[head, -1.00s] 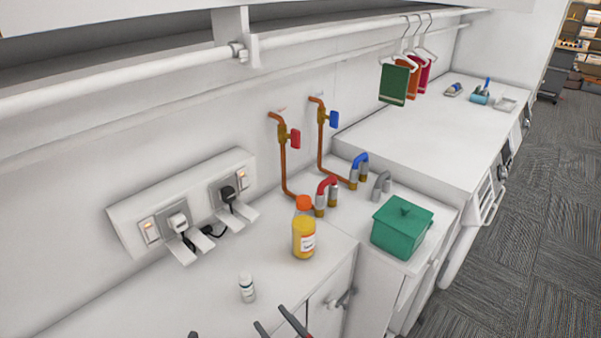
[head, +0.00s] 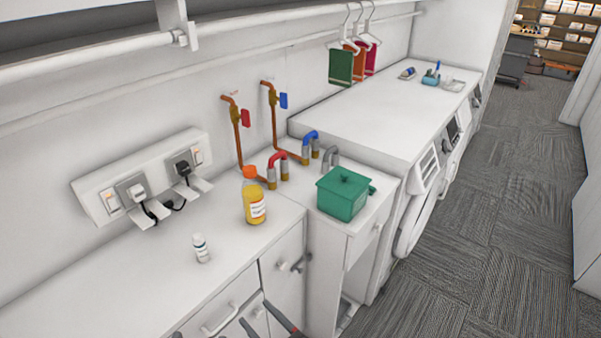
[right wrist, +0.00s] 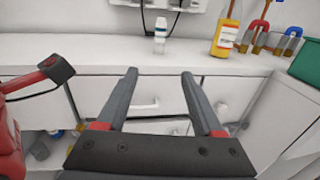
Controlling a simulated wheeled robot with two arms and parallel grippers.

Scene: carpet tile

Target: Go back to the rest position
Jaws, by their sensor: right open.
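My right gripper (head: 254,313) shows at the bottom of the head view, in front of the counter's drawers and doors. In the right wrist view its two fingers (right wrist: 160,73) stand apart with nothing between them. They point at the white drawer fronts below the counter edge. A red and black part of my other arm (right wrist: 40,80) shows at the left of the right wrist view. Only a dark tip shows at the bottom edge of the head view; the left gripper's jaws cannot be made out.
A white bottle (head: 201,248) and a yellow bottle with orange cap (head: 254,204) stand on the counter (head: 110,275). A green lidded box (head: 343,195) stands right of them by the pipes. Carpet floor (head: 470,255) at the right is clear.

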